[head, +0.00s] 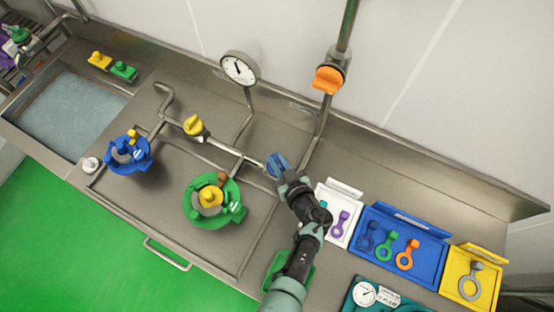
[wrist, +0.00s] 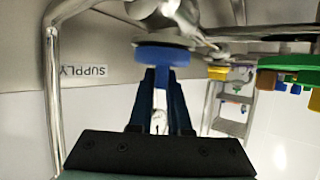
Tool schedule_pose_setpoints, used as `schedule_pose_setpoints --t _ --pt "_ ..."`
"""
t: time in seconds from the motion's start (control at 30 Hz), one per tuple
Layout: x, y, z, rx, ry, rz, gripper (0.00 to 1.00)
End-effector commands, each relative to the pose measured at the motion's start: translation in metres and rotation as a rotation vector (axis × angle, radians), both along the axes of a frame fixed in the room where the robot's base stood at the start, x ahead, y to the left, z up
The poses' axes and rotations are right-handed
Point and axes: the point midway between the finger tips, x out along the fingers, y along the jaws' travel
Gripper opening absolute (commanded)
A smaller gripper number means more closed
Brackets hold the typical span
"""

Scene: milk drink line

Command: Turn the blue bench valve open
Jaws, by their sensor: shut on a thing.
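The blue bench valve (head: 277,164) is a blue handle on the metal pipe at the middle of the steel bench. In the wrist view the blue handle (wrist: 161,55) shows end-on at the top, between my fingers. My gripper (head: 284,176) reaches up from the lower right in the head view. In the wrist view my gripper (wrist: 162,80) has its two dark fingers shut on the blue handle. The fingers hide part of the handle, and I cannot tell its exact turn angle.
A yellow valve (head: 195,127) and an orange valve (head: 327,80) sit on neighbouring pipes. A pressure gauge (head: 239,68) stands behind. Blue (head: 128,155) and green (head: 213,203) round fixtures stand left. White (head: 334,226), blue (head: 378,268) and yellow (head: 462,292) trays lie right.

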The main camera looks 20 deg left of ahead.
Motion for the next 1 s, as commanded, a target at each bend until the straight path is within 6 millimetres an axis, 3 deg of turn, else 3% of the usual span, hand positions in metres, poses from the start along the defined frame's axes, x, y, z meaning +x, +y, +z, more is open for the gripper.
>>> schedule_pose_setpoints --t 0.6,1.0 --pt "0.0017 -0.0021 -0.0057 -0.003 0.000 0.510 0.00" --pt "0.0003 -0.0004 -0.0020 0.000 0.001 0.663 0.00"
